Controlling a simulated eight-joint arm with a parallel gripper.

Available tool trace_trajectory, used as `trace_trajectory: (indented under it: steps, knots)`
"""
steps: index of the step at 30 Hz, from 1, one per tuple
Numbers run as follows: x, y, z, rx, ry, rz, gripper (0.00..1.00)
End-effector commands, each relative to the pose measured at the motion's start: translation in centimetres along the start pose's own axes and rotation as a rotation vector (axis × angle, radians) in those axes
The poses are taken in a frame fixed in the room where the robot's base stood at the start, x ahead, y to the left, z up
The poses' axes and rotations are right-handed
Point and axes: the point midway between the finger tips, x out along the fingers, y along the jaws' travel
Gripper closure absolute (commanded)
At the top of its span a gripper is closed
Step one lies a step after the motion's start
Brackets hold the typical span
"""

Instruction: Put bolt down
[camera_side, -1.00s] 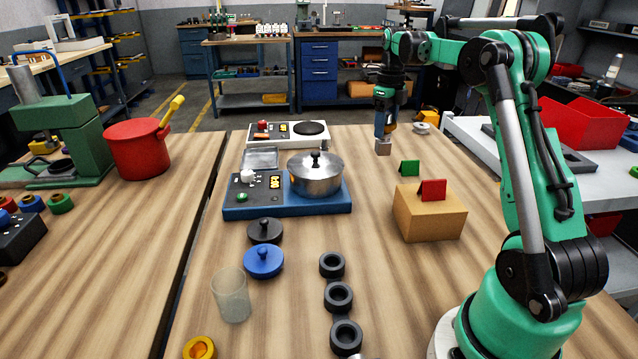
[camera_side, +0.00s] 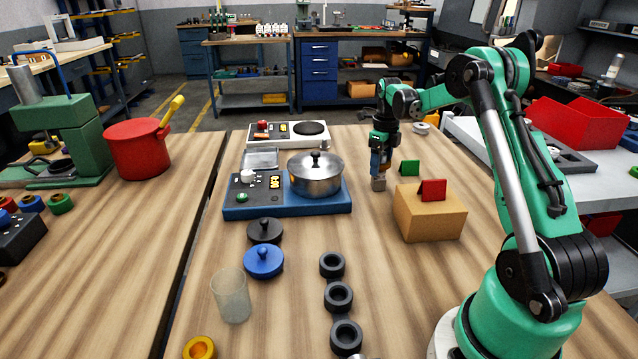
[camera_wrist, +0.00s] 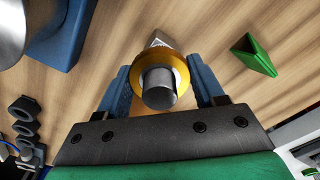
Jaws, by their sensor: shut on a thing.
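My gripper (camera_side: 379,168) is shut on the bolt (camera_side: 378,184), whose grey blocky end points down below the fingers. In the wrist view the blue fingers of my gripper (camera_wrist: 160,86) stand either side of the bolt (camera_wrist: 159,90). There its round grey end faces the camera, with a golden-orange ring around it. The bolt looks about upright. Its lower end is close above the wooden table (camera_side: 385,265) or touching it; I cannot tell which. It is right of the steel pot and left of the green wedge.
The steel pot (camera_side: 316,176) stands on a blue hotplate (camera_side: 290,207) to the left. A green wedge (camera_side: 410,168) and a tan box (camera_side: 430,217) with a red wedge (camera_side: 432,189) are to the right. Black rings (camera_side: 338,297) lie nearer the camera. The table between hotplate and box is clear.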

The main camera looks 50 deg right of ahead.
Motion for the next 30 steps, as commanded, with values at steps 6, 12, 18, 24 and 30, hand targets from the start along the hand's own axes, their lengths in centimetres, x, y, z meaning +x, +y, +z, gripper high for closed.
trace_trajectory:
  steps: [6, 12, 18, 24, 30]
  knots:
    - [0.2, 0.0, 0.0, 0.000, 0.000, 0.000, 0.07]
    - [0.2, 0.0, 0.0, 0.000, 0.000, 0.000, 0.07]
    - [-0.5, 0.0, 0.0, 0.000, 0.000, 0.000, 0.07]
    - [-4.3, 0.0, 0.0, 0.000, 0.000, 0.000, 0.07]
    - [-8.6, 0.0, 0.0, 0.000, 0.000, 0.000, 0.07]
